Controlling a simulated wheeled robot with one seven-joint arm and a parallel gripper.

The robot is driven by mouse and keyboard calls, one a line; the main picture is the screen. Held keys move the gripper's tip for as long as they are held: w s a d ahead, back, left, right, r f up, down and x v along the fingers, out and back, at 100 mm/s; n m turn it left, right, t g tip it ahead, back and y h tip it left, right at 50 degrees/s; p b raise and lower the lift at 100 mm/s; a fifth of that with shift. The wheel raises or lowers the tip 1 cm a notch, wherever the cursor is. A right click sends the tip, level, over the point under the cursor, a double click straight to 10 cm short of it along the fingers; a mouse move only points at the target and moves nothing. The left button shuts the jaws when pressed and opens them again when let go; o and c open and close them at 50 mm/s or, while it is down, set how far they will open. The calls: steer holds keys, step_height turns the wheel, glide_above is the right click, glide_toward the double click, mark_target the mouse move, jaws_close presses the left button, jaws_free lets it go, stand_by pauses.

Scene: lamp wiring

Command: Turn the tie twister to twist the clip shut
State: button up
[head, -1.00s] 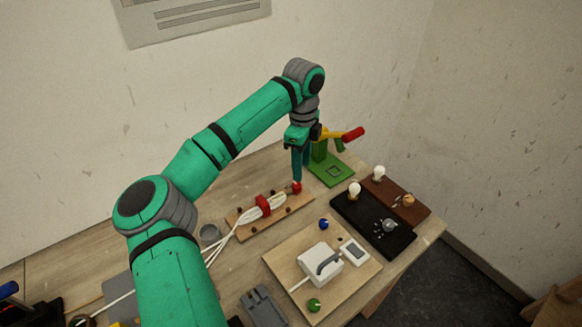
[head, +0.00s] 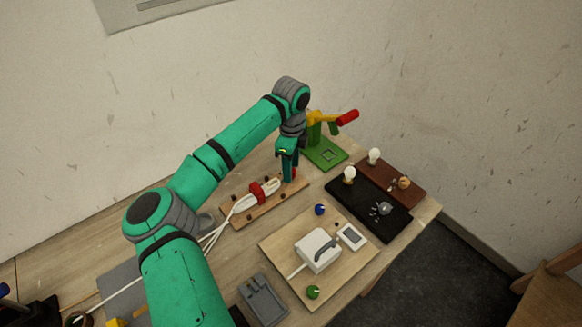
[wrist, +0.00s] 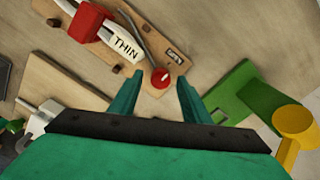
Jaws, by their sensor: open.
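The tie twister appears to be a red round knob (wrist: 160,77) at the end of a wooden board. In the head view its red (head: 294,174) is mostly hidden behind my fingers. My gripper (wrist: 160,84) is open, with its fingertips on either side of the knob; I cannot tell whether they touch it. A thin grey strip (wrist: 140,38) runs towards the knob. A red clip (head: 257,193) sits around a bundle of white cable (head: 243,203) on the board; it also shows in the wrist view (wrist: 86,22).
The wooden board (head: 237,222) has several dark pegs. A green stand (head: 325,154) with a yellow and red handle (head: 346,117) stands close behind my gripper. A black tray (head: 345,205) with a bulb and a wooden panel (head: 290,252) with a white box (head: 318,250) lie in front.

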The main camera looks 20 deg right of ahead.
steer(key=shift+w+f, duration=0.1)
steer(key=shift+f, duration=0.2)
steer(key=c, duration=1)
steer(key=shift+c, duration=0.2)
